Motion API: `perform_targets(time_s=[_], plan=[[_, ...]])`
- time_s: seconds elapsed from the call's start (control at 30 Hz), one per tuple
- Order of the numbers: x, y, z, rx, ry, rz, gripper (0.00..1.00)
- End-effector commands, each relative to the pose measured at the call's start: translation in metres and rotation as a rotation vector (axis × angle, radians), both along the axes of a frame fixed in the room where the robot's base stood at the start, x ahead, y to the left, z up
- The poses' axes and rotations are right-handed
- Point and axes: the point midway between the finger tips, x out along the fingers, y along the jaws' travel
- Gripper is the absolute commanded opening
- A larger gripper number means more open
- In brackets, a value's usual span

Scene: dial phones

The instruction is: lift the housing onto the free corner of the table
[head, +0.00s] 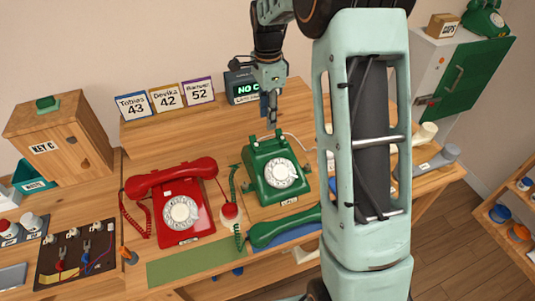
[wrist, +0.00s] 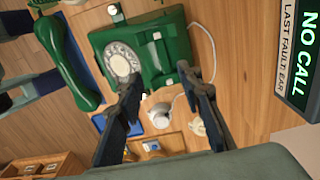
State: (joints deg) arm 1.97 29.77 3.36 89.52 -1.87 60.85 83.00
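The green dial phone housing (head: 272,158) stands on the table with a white dial on its face. Its green handset (head: 285,228) lies off the cradle in front of it, on a blue mat. In the wrist view the housing (wrist: 165,48) is just beyond my fingertips, and the handset (wrist: 70,70) lies at the left. My gripper (head: 269,112) is above the back edge of the housing, fingers pointing down. In the wrist view my gripper (wrist: 158,77) has its two fingers apart with nothing between them. Whether the fingers touch the housing is hard to tell.
A red phone (head: 178,205) with its handset on stands at the left. A flat green mat (head: 195,262) lies bare at the front edge. The NO CALL display (head: 241,86) and name cards (head: 166,97) stand behind. My arm hides part of the table's right side.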

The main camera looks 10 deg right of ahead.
Motion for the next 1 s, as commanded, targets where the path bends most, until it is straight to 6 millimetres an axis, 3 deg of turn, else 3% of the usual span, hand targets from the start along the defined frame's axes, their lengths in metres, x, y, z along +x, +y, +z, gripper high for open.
perform_targets(time_s=[0.2,0.43,0.7,1.0], plan=[[-0.001,0.0,-0.036,0.001,0.003,0.0,0.33],[0.001,0.0,-0.053,0.0,0.0,0.002,0.33],[0.004,0.0,-0.091,0.0,0.001,0.002,0.33],[0.004,0.0,-0.099,-0.001,-0.002,0.002,0.33]])
